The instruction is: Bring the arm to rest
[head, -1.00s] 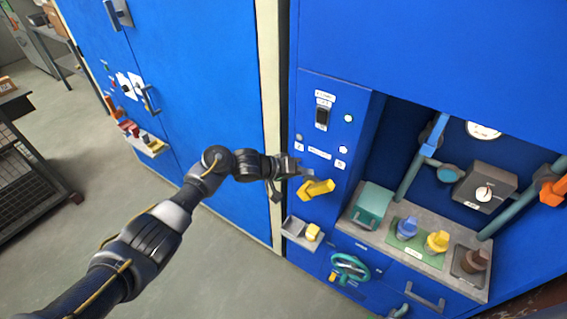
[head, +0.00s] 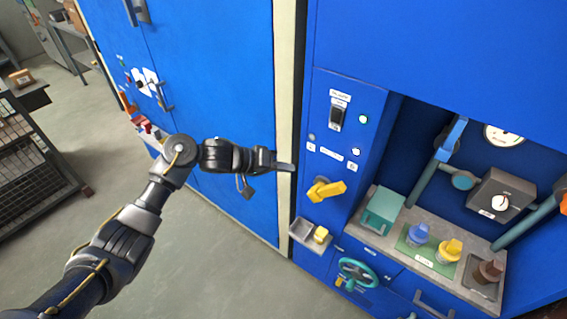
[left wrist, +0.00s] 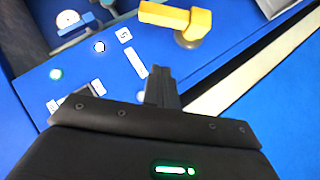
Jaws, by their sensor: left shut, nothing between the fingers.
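My left gripper (head: 286,167) is shut and empty. In the head view it points right, in front of the pale vertical post, to the left of the yellow lever handle (head: 326,190) and apart from it. In the left wrist view the shut fingers (left wrist: 162,86) point at the blue panel, with the yellow handle (left wrist: 175,18) beyond them. My left arm reaches in from the lower left, bent at the elbow. My right gripper is not in view.
A blue panel with a black switch (head: 337,116) stands right of the gripper. Below are a small tray (head: 305,236) and a teal handwheel (head: 358,272). A counter (head: 470,238) holds coloured knobs. A blue cabinet (head: 215,90) stands behind the arm. Grey floor is clear at lower left.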

